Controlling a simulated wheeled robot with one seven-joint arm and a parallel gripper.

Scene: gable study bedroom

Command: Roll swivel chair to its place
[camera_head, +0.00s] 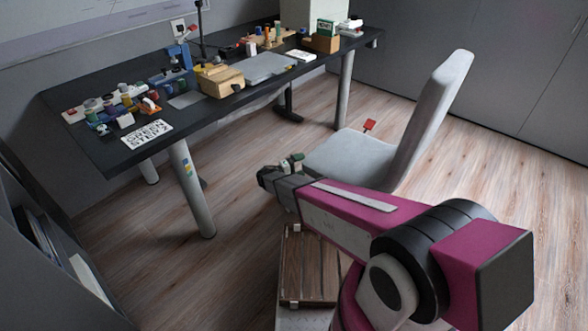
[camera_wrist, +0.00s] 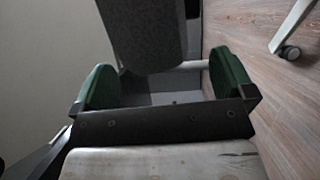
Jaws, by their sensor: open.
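The swivel chair has a tall light grey backrest (camera_head: 432,115) and a grey seat (camera_head: 345,158). It stands right of the desk, with its backrest on the right side. A small red piece (camera_head: 369,125) shows at the seat's far edge. My gripper (camera_head: 290,165) is at the near left side of the seat in the head view; my arm hides the chair's lower part. In the wrist view my gripper (camera_wrist: 165,82) is open, its green fingers wide apart. A grey padded shape and a pale bar lie beyond and between them; contact cannot be told. A white leg with a caster (camera_wrist: 290,52) stands on the floor at upper right.
A dark desk (camera_head: 150,155) with pale legs carries several small items, boxes and a printed card. Grey cabinets (camera_head: 500,60) line the back right. A dark shelf unit (camera_head: 45,250) is at lower left. Wooden floor (camera_head: 245,175) is clear between desk and chair.

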